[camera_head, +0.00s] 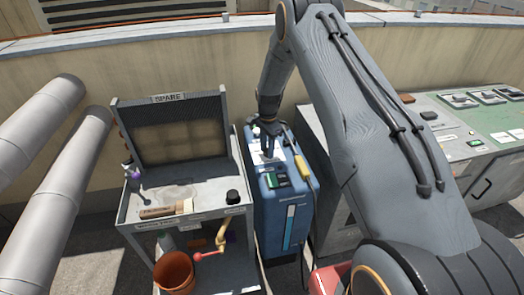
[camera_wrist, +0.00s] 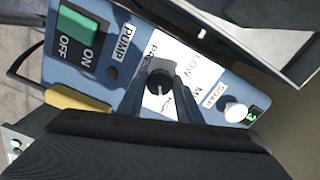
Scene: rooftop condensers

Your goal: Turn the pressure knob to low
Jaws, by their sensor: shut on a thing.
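The pressure knob (camera_wrist: 158,82) is a round black knob with a pale pointer line, on a white label on the blue machine (camera_head: 298,188). In the wrist view, LOW is printed to its upper right, an M label beside that, and a partly hidden label below it. The pointer aims down toward the partly hidden label, away from LOW. My gripper (camera_head: 267,146) reaches down onto the machine's top. In the wrist view its dark fingers (camera_wrist: 172,95) are shut on the knob. The head view hides the knob behind my gripper.
A green ON/OFF pump switch (camera_wrist: 82,28), a white soap knob (camera_wrist: 236,112) and a yellow handle (camera_wrist: 78,101) are close by on the machine. A grey cart (camera_head: 190,222) stands at left, a control console (camera_head: 455,140) at right. Large pipes (camera_head: 60,190) are far left.

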